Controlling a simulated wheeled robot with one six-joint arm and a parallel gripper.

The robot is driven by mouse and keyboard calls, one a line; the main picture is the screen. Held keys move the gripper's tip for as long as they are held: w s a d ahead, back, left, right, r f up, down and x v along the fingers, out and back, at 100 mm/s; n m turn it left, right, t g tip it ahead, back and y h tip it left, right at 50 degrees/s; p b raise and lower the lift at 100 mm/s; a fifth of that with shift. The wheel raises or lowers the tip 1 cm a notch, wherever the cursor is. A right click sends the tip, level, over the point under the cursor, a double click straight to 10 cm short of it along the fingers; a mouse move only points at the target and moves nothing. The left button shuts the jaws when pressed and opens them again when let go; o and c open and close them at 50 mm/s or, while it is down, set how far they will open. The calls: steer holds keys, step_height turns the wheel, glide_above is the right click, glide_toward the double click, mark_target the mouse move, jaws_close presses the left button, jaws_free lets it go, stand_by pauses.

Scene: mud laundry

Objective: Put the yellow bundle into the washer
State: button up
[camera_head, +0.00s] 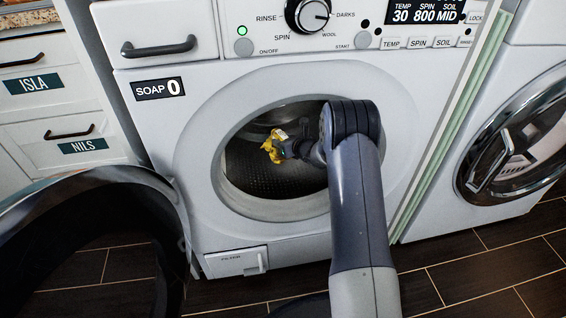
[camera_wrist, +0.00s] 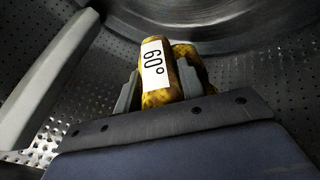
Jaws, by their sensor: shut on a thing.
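The yellow bundle (camera_head: 271,148) is in the washer's round opening in the head view, at the end of my arm. In the wrist view the yellow bundle (camera_wrist: 186,92) carries a white tag reading 60°. The perforated drum wall (camera_wrist: 270,75) surrounds the bundle in the wrist view. The bundle appears held clear of the drum floor.
A pale drum paddle (camera_wrist: 48,80) runs along the left in the wrist view. A second machine with a closed round door (camera_head: 515,140) stands at the right. Drawers labelled ISLA and NILS (camera_head: 65,133) are at the left. The dark tiled floor (camera_head: 490,270) is clear at right.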

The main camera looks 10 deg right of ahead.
step_height(320, 180, down, 7)
steer(key=b, duration=0.2)
steer(key=shift+f+b, duration=0.15)
steer(key=shift+b, duration=0.2)
steer(key=shift+f, duration=0.1)
steer(key=shift+f, duration=0.5)
steer(key=o, duration=1)
steer(key=shift+r, duration=0.1)
steer(key=shift+r, duration=0.25)
steer(key=p+v, duration=0.3)
steer(key=v, duration=0.9)
steer(key=shift+r+p, duration=0.2)
steer(key=shift+p, duration=0.2)
